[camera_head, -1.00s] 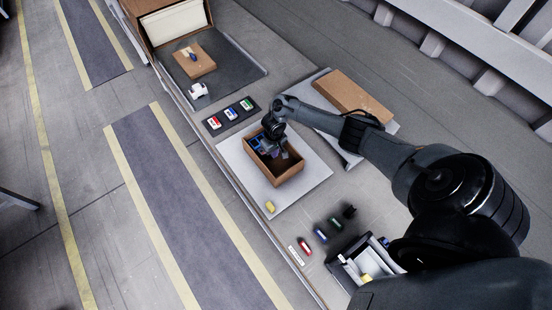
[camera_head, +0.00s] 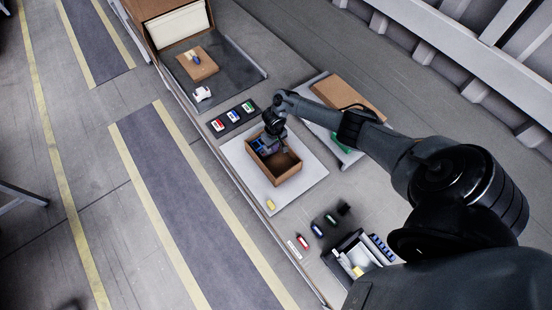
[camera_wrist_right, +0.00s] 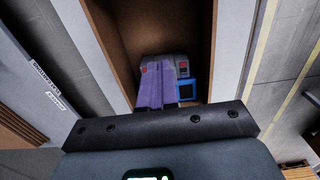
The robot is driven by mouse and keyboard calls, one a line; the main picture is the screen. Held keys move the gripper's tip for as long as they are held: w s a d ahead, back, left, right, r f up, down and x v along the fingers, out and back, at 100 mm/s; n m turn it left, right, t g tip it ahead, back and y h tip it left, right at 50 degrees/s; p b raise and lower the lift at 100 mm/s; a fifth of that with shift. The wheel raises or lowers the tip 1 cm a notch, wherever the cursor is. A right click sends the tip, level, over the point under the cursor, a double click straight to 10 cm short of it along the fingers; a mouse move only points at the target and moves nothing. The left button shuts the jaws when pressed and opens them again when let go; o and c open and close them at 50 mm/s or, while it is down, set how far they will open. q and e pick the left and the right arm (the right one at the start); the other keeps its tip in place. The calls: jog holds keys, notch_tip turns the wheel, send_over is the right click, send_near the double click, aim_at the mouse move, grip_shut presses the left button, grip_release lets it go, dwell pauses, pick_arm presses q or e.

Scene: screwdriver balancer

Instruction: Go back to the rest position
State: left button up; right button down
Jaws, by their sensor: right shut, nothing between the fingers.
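My right gripper (camera_head: 272,146) is shut and empty, pointing down over the back left part of an open brown box (camera_head: 289,178). In the right wrist view its purple-grey fingers (camera_wrist_right: 157,90) are together and reach into the box (camera_wrist_right: 185,32). A blue-framed dark item (camera_wrist_right: 187,89) shows just beside the fingertips; I cannot tell whether they touch it. My right arm comes in from the right across the bench. My left gripper is not in view.
The box stands on a white board (camera_head: 236,152). A black strip (camera_head: 232,117) with red, blue and green items lies behind it. A yellow item (camera_head: 270,204) lies on the board's front corner. Several small coloured items and a dark bin (camera_head: 335,268) are in front. A brown panel (camera_head: 349,96) lies behind my forearm.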

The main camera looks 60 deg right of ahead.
dwell(0.3)
jog(key=s+a+r+n+t+p, duration=0.2)
jog(key=a+r+n, duration=0.1)
jog(key=a, duration=0.9)
jog(key=s+a+r+n+t+p, duration=0.1)
jog(key=a+r+n+p, duration=0.15)
jog(key=a, duration=0.85)
jog(key=s+a+r+p, duration=0.1)
jog(key=s+r, duration=0.6)
jog(key=r, duration=0.4)
jog(key=s+a+r+p, duration=0.1)
jog(key=s+a+r, duration=0.1)
jog(key=s+r, duration=0.5)
notch_tip(320, 180, up, 4)
jog(key=shift+s+r+n+t+p, duration=0.2)
jog(key=shift+r+n+t+p, duration=0.1)
jog(key=shift+n+p, duration=0.15)
jog(key=shift+a, duration=0.15)
